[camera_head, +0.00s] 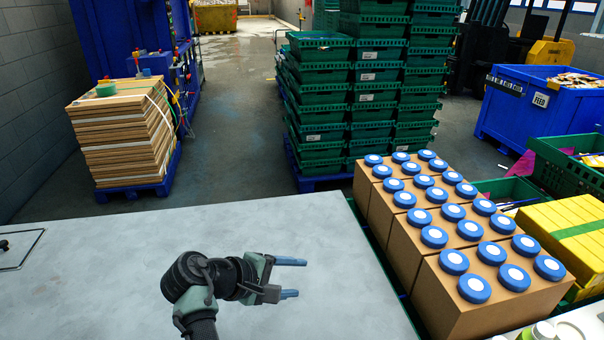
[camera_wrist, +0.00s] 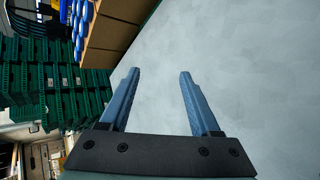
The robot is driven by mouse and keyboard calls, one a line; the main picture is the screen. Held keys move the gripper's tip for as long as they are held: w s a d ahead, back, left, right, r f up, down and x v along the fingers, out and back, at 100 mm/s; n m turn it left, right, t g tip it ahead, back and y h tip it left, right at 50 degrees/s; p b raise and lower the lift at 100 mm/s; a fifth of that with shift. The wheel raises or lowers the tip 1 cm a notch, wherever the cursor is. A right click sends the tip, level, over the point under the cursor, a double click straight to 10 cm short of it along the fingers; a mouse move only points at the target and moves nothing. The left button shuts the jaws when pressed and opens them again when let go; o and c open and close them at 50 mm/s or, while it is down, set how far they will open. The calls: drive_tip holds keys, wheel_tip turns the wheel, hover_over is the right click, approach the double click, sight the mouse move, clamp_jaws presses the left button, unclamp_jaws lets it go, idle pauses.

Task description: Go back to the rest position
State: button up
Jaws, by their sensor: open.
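My gripper (camera_head: 290,277) is over the grey table (camera_head: 100,290) in the head view, with its blue fingers pointing right. The fingers are spread apart with nothing between them. In the wrist view my gripper (camera_wrist: 158,80) also shows open and empty, with bare table surface beyond and to the right of the fingertips. My arm comes up from the bottom edge of the head view. The height of the gripper above the table is hard to tell.
Cardboard boxes (camera_head: 437,290) with blue-lidded tubs (camera_head: 473,288) on top stand right of the table. Stacked green crates (camera_head: 320,100) stand behind it. A blue bin (camera_head: 510,110) and yellow packs (camera_head: 570,235) are at right. The tabletop around my gripper is clear.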

wheel_tip(320, 180, up, 28)
drive_tip(key=w+a+f+m+t+y, duration=0.1)
drive_tip(key=w+a+m+t+y, duration=0.15)
drive_tip(key=m+t+y, duration=0.6)
drive_tip(key=s+d+r+m+t, duration=0.1)
drive_tip(key=s+d+r+t, duration=0.1)
drive_tip(key=s+r+t, duration=0.4)
drive_tip(key=s+d+r+m+t, duration=0.1)
drive_tip(key=s+r+t, duration=0.5)
drive_tip(key=s+r, duration=1)
wheel_tip(320, 180, up, 3)
drive_tip(key=shift+s+d+r+m, duration=0.1)
drive_tip(key=shift+s+d+m, duration=0.25)
drive_tip(key=shift+d, duration=0.4)
